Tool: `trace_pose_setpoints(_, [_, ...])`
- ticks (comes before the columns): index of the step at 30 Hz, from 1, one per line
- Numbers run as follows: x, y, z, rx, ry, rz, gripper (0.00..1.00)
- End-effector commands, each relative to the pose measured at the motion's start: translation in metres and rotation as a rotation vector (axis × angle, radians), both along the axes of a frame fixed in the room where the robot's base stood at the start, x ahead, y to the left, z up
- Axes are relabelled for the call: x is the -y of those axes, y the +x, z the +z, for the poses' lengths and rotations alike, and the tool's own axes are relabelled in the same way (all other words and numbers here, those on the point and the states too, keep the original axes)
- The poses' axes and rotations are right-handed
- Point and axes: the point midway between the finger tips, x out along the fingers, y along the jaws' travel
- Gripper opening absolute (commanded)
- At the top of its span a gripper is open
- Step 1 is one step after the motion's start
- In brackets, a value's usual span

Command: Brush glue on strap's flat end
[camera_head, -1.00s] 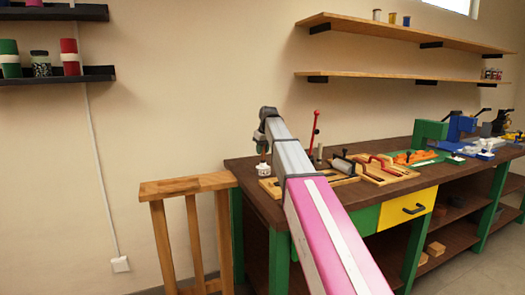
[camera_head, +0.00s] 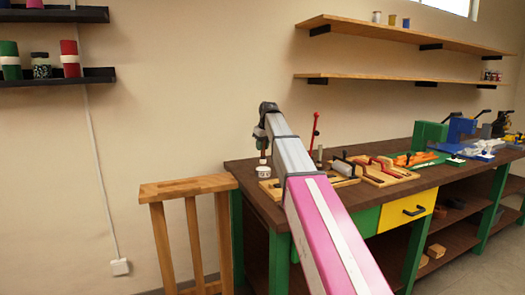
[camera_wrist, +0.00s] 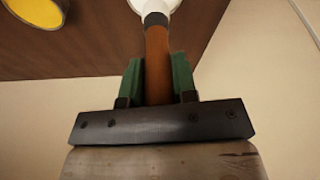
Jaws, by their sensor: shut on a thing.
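In the wrist view my gripper (camera_wrist: 158,78) has its two green fingers shut on the brown handle of a brush (camera_wrist: 157,55). A dark collar tops the handle, and a white round shape lies beyond it; I cannot tell whether this is the brush head or a pot. In the head view my gripper (camera_head: 263,145) is above a small white pot (camera_head: 264,171) at the bench's left end. I cannot tell whether the brush touches the pot. I cannot make out the strap or its flat end clearly.
Wooden fixtures (camera_head: 383,176) stand on the dark bench (camera_head: 250,195) right of the pot, with a red-knobbed lever (camera_head: 315,128) behind. A wooden stand (camera_head: 187,187) is left of the bench. In the wrist view a yellow round thing (camera_wrist: 40,10) shows at upper left.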

Motion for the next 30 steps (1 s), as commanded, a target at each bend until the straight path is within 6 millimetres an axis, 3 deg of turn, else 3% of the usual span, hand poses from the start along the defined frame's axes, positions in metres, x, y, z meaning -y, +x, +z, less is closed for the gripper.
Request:
trace_pose_setpoints(18, [0.000, 0.001, 0.041, 0.001, 0.000, 0.000, 0.03])
trace_pose_setpoints(30, [0.000, 0.000, 0.042, 0.001, 0.000, 0.000, 0.03])
